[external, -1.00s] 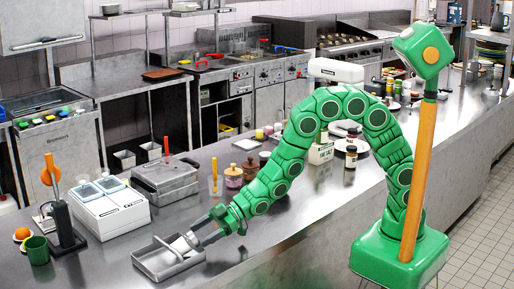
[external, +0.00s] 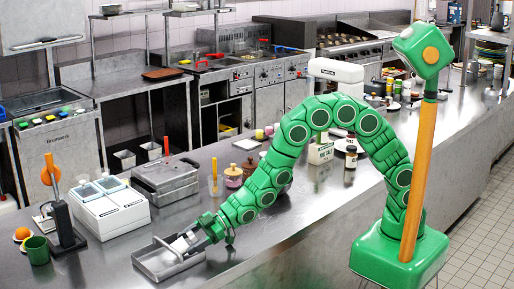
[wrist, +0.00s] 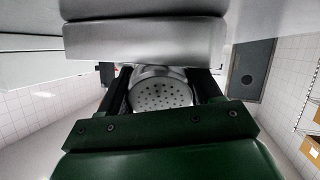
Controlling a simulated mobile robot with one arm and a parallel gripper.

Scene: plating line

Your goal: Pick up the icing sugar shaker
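The icing sugar shaker shows in the wrist view as a round silver lid (wrist: 160,95) with many small holes. In the external view its pale body (external: 180,243) lies at the shallow metal tray (external: 150,264), mostly hidden by my gripper. My gripper (external: 193,239) is low over the tray's right side. In the wrist view its two dark fingers (wrist: 161,86) stand on either side of the lid, very close to it. I cannot tell whether they press on the shaker or leave a small gap.
A white two-lidded unit (external: 112,208) stands left of the tray. A lidded metal box (external: 165,180) stands behind it. A pink-brown jar (external: 233,176) and small pots stand behind my arm. A green mug (external: 37,250) is at far left. The counter front-left of the tray is clear.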

